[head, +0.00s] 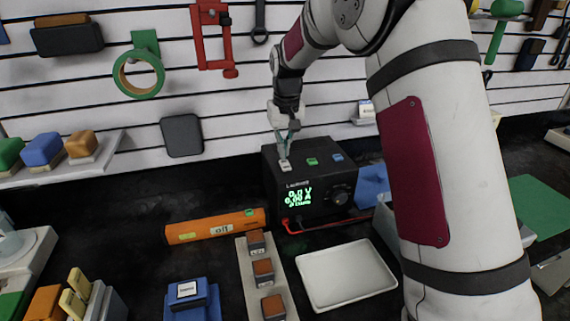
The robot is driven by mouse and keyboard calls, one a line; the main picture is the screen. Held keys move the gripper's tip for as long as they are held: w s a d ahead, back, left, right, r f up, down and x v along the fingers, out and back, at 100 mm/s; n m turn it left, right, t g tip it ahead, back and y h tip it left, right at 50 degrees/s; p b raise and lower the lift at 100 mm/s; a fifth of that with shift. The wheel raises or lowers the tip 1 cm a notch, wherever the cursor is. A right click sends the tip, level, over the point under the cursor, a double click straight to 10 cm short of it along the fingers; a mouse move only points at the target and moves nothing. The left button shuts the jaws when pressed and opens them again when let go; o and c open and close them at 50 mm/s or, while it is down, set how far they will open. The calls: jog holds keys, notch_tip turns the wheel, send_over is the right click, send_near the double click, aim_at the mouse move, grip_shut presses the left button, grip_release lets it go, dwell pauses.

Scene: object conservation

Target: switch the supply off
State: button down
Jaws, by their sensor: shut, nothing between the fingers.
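The power supply (324,179) is a black box on the dark bench with a green display (299,197) that seems to read 0.0 V and 0.00 A. On its top are a white switch or button (285,165), a green one (312,161) and a blue one (337,157). A round knob (340,198) is on its front. My gripper (286,154) is shut and empty, pointing down just over the white one at the top left. I cannot tell whether the fingertips touch it.
A white tray (346,274) and a strip with several brown blocks (279,299) lie in front. A red lead (322,224) runs along the supply's front. Tools hang on the slatted wall (185,75) behind.

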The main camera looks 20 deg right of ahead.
aim_at(284, 161)
jog(key=shift+f, duration=1.1)
dwell(1.1)
jog(key=shift+r, duration=3.55)
